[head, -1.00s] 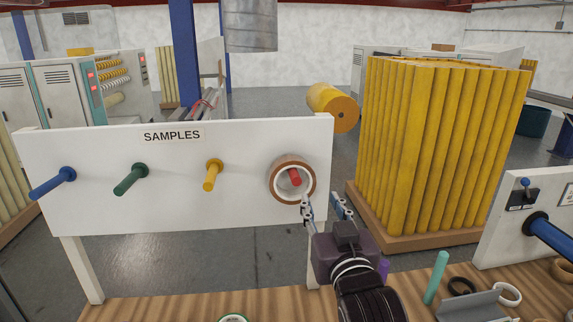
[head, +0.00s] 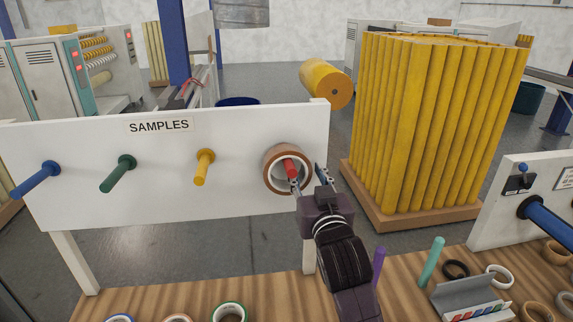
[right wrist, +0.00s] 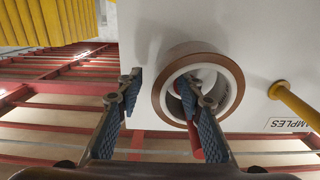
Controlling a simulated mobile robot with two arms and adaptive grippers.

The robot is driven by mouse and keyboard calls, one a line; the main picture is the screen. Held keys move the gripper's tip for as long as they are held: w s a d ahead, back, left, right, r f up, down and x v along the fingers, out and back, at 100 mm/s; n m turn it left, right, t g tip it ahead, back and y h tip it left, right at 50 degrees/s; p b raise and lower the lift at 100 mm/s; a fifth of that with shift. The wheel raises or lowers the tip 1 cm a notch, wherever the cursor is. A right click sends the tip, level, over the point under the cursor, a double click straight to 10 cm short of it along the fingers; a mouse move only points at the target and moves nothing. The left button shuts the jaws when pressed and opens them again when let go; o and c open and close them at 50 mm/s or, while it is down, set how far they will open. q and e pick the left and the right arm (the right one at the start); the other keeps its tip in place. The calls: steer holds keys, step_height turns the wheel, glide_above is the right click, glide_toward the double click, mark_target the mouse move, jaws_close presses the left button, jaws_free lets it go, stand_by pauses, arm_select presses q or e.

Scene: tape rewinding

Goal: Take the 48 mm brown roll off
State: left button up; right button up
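The brown roll (head: 270,172) hangs on the red peg (head: 290,168) at the right end of the white SAMPLES board (head: 110,195). My right gripper (head: 308,178) is open at the roll's right side. In the right wrist view, the brown roll (right wrist: 195,51) has a white core and the red peg (right wrist: 195,145) passes through its opening. There, one finger of my right gripper (right wrist: 168,90) is beside the roll's outer edge and the other is in front of its opening. I cannot tell whether either finger touches it. My left gripper is out of view.
Blue (head: 36,180), green (head: 118,174) and yellow (head: 204,167) pegs on the board are bare. Several rolls, including a green-edged one (head: 229,311), lie on the wooden table (head: 265,298) below. Purple (head: 378,266) and teal (head: 432,261) rods stand on the right.

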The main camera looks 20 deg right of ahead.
steer(key=shift+w+d, duration=0.2)
steer(key=shift+w, duration=0.5)
jaws_close()
steer(key=shift+r+p, duration=0.1)
steer(key=shift+p, duration=0.25)
